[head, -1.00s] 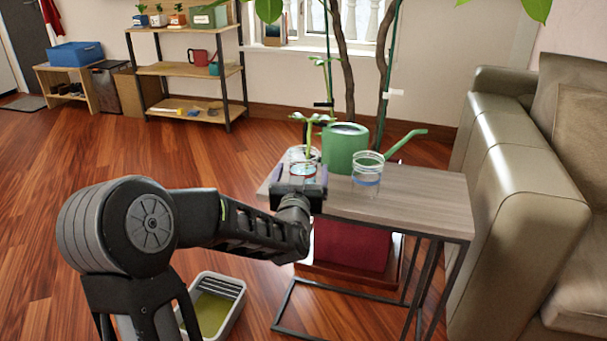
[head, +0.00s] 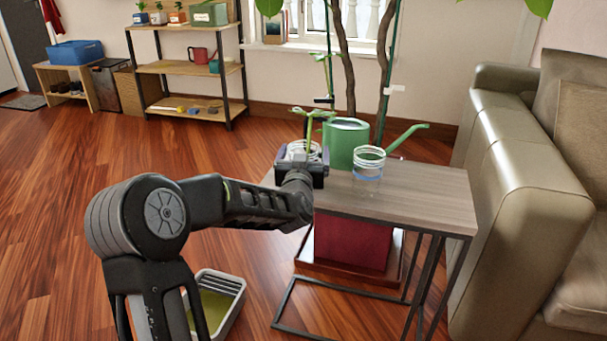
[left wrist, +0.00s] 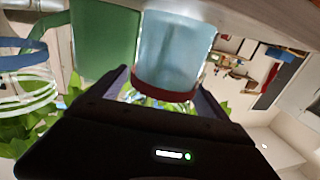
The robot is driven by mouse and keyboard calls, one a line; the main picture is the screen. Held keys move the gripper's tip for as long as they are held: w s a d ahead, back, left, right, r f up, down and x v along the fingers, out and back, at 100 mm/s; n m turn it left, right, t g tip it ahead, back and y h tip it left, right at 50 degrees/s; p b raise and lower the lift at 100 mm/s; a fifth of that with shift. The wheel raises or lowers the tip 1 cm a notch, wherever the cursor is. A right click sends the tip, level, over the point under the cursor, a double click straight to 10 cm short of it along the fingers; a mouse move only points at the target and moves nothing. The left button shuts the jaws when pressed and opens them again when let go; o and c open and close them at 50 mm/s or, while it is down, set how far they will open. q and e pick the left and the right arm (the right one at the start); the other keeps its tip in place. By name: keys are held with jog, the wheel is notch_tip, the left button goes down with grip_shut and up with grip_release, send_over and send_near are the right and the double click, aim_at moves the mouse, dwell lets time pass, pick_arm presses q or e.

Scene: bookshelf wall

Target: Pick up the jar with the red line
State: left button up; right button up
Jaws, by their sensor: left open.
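The jar with the red line (left wrist: 172,55) appears upside down in the left wrist view, its red band near the rim. It is clear and holds a green cutting. In the head view my left gripper (head: 301,170) covers most of this jar, with the leaves showing above it. My left gripper also shows in the left wrist view (left wrist: 163,98); it is open, one finger on each side of the jar's rim end. Whether the fingers touch the glass I cannot tell. A similar jar with a blue line (head: 368,167) stands to the right. My right gripper is not in view.
A green watering can (head: 347,143) stands close behind the jars, its spout pointing right. The side table (head: 420,195) is clear at its right end. A sofa (head: 520,180) flanks it on the right. A tray (head: 218,305) lies on the floor.

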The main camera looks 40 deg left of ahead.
pick_arm(q)
jog(key=shift+w+a, duration=0.2)
jog(key=shift+w, duration=0.2)
jog(key=shift+r, duration=0.1)
grip_shut()
dwell(1.0)
